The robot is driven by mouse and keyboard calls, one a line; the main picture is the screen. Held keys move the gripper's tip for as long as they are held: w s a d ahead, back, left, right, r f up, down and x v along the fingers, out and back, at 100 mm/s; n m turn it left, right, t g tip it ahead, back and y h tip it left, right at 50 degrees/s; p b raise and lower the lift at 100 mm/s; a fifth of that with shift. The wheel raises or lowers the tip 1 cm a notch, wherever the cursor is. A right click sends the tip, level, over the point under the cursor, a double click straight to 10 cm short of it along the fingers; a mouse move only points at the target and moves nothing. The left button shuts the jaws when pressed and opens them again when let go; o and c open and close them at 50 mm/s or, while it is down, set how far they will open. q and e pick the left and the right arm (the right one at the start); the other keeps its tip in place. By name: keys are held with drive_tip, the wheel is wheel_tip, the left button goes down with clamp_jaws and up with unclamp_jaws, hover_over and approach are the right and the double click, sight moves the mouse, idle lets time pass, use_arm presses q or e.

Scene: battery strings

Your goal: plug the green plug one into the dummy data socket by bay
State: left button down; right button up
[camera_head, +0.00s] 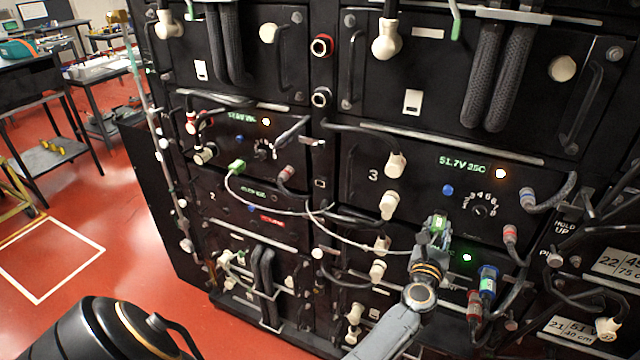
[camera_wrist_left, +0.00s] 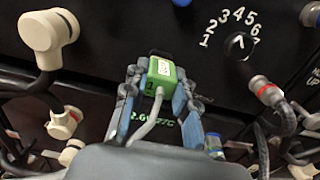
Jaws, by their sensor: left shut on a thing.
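My left gripper (camera_head: 437,238) is in front of the right-hand rack column, at the lower edge of the panel whose display reads 51.7V. It is shut on a green plug (camera_head: 438,222). In the left wrist view the plug (camera_wrist_left: 162,72) sits between the grey-blue fingers (camera_wrist_left: 160,92), with a pale label on top and a grey cable trailing back. A small dark part shows just beyond the plug's front end; I cannot tell whether it is the socket or whether they touch. A second green plug (camera_head: 237,167) is at the left column, with a pale cable. My right gripper is out of view.
A rotary dial (camera_head: 480,211) and blue button (camera_head: 448,190) are above right of the gripper. Cream connectors (camera_head: 389,204) stick out to its left. A blue connector (camera_head: 488,281) and red-banded connector (camera_head: 510,234) hang close to its right. The pale cable (camera_head: 330,226) spans both columns.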

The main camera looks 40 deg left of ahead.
use_arm(q)
drive_tip(key=shift+s, duration=0.35)
drive_tip(key=shift+s+d, duration=0.2)
drive_tip(key=shift+s, duration=0.3)
drive_tip(key=shift+s+d, duration=0.25)
drive_tip(key=shift+s, duration=0.1)
